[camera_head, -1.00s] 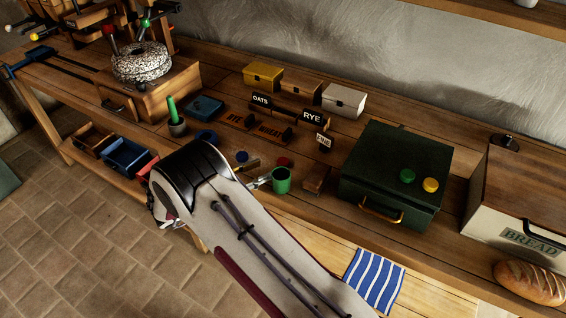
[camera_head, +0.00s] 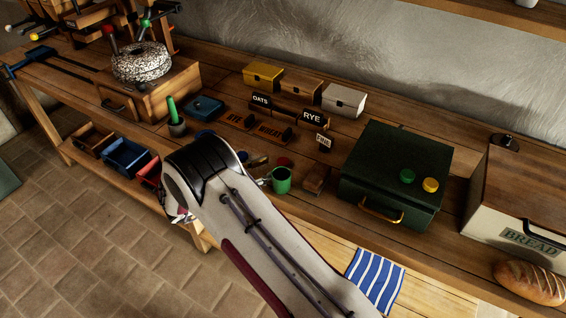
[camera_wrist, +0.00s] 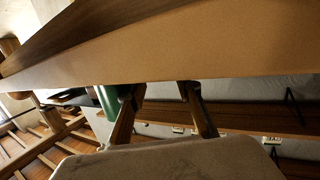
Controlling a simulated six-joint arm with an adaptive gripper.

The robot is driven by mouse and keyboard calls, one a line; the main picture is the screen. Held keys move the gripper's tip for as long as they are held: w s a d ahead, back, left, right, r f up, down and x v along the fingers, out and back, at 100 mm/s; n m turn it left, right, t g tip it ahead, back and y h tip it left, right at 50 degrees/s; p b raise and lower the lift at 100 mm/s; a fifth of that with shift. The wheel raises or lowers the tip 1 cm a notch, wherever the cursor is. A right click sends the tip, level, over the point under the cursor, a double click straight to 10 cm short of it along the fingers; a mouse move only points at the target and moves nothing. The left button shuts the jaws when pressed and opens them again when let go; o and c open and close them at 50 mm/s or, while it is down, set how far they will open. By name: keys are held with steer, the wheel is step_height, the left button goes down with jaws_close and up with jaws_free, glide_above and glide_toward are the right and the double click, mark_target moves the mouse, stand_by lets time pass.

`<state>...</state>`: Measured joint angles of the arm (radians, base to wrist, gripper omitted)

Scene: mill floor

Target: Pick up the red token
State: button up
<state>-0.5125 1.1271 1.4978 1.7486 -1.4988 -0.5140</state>
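The red token (camera_head: 284,162) is a small flat disc on the bench in the head view. It lies just behind the green cup (camera_head: 282,182), which hides part of it. I cannot make out the red token in the wrist view. My gripper (camera_wrist: 160,92) shows there with its two fingers apart and nothing visible between them.
A dark green box (camera_head: 385,165) with a green and a yellow disc on its lid stands right of the cup. A small wooden block (camera_head: 315,179) lies between them. Label signs (camera_head: 312,117) stand behind. A striped cloth (camera_head: 375,280) hangs at the front.

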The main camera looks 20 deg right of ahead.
mark_target(282, 161)
steer(key=shift+x, duration=2.4)
steer(key=c, duration=0.5)
